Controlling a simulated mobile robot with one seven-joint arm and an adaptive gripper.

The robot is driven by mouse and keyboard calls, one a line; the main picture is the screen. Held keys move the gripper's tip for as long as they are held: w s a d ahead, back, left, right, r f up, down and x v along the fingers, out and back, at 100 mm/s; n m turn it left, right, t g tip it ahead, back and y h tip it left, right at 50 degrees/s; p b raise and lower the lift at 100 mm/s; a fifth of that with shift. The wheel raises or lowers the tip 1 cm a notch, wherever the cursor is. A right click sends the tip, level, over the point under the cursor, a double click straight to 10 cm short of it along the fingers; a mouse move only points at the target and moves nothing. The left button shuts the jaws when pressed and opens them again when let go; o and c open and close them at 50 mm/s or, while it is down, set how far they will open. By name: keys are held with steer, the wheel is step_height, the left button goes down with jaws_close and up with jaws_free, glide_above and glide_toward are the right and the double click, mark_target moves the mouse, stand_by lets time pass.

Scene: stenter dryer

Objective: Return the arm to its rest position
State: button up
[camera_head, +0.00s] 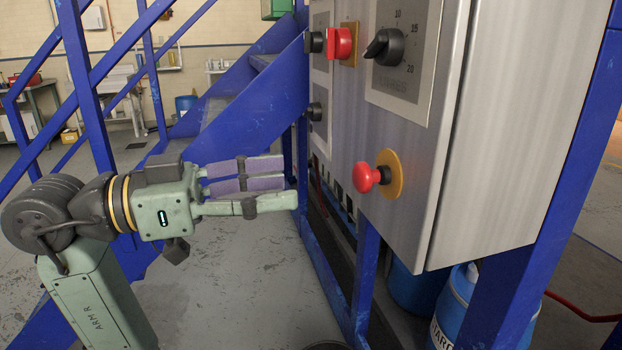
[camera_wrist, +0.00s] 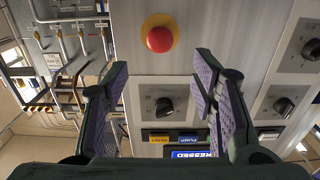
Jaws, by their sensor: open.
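My gripper (camera_head: 289,182) is at the end of my outstretched arm, left of the grey control cabinet (camera_head: 500,130). Its fingers, with purple pads, are spread apart with nothing between them. The lower finger reaches near a blue post, apart from the cabinet's buttons in the picture. In the wrist view the open gripper (camera_wrist: 160,70) faces a panel with a red button on a yellow disc (camera_wrist: 160,38) and a black knob (camera_wrist: 164,106). The fingers frame this panel from both sides and hold nothing.
The cabinet carries a red mushroom button (camera_head: 369,179), a red switch (camera_head: 340,43) and a black dial knob (camera_head: 384,46). Blue stairs (camera_head: 240,95) and posts stand close behind my arm. Blue drums (camera_head: 457,305) stand under the cabinet. Floor below my gripper is clear.

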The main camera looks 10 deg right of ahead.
steer(key=shift+a, duration=1)
